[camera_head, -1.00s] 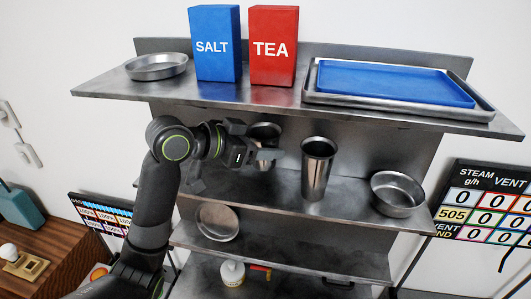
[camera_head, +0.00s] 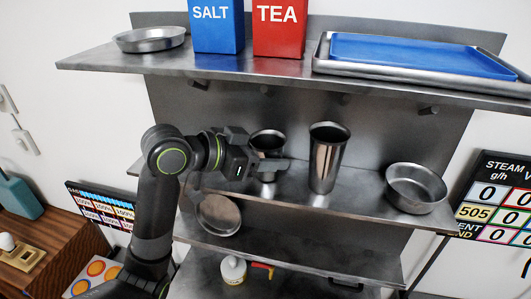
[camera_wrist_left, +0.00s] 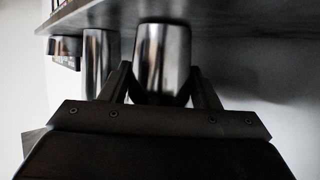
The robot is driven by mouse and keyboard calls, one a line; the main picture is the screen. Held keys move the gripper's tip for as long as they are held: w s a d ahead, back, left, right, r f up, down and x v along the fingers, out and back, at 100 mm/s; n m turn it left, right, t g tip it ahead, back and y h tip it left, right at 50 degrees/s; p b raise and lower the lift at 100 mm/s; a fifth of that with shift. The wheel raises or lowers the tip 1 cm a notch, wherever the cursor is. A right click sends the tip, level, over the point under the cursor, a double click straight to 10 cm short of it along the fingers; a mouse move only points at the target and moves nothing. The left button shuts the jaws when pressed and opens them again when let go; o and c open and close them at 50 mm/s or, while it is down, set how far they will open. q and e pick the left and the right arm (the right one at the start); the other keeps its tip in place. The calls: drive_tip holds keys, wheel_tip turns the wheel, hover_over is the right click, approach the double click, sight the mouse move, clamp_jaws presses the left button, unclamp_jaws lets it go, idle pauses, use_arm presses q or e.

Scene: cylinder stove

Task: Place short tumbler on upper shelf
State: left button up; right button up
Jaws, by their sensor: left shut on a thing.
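The short metal tumbler (camera_head: 268,143) stands upright at the middle shelf, left of a taller metal tumbler (camera_head: 325,160). My left gripper (camera_head: 268,166) is shut on the short tumbler, its fingers around the tumbler's sides. In the left wrist view the short tumbler (camera_wrist_left: 163,58) sits between the two fingers (camera_wrist_left: 160,88), with the taller tumbler (camera_wrist_left: 98,60) beside it. I cannot tell whether its base touches the shelf. The upper shelf (camera_head: 270,70) runs above it. My right gripper is not in view.
The upper shelf holds a round pan (camera_head: 150,40), a blue SALT box (camera_head: 216,27), a red TEA box (camera_head: 279,28) and a tray (camera_head: 318,62) with a blue top. Bare shelf shows along its front edge. A round pan (camera_head: 415,190) sits right on the middle shelf.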

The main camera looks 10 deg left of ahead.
use_arm(q)
drive_tip(key=o, duration=0.6)
drive_tip(key=shift+s+f, duration=0.1)
drive_tip(key=shift+f, duration=0.05)
drive_tip(key=shift+o, duration=2)
drive_tip(key=shift+w, duration=0.2)
drive_tip(key=shift+r, duration=0.25)
drive_tip(key=shift+s+a+r, duration=0.1)
drive_tip(key=shift+s+a, duration=0.3)
drive_tip(key=shift+a, duration=0.05)
drive_tip(key=b+v, duration=0.1)
drive_tip(key=v, duration=0.3)
drive_tip(key=shift+s+a+r, duration=0.15)
drive_tip(key=shift+s+a, duration=0.05)
drive_tip(key=shift+a, duration=0.1)
drive_tip(key=shift+b+v, duration=0.95)
drive_tip(key=shift+v, duration=2.05)
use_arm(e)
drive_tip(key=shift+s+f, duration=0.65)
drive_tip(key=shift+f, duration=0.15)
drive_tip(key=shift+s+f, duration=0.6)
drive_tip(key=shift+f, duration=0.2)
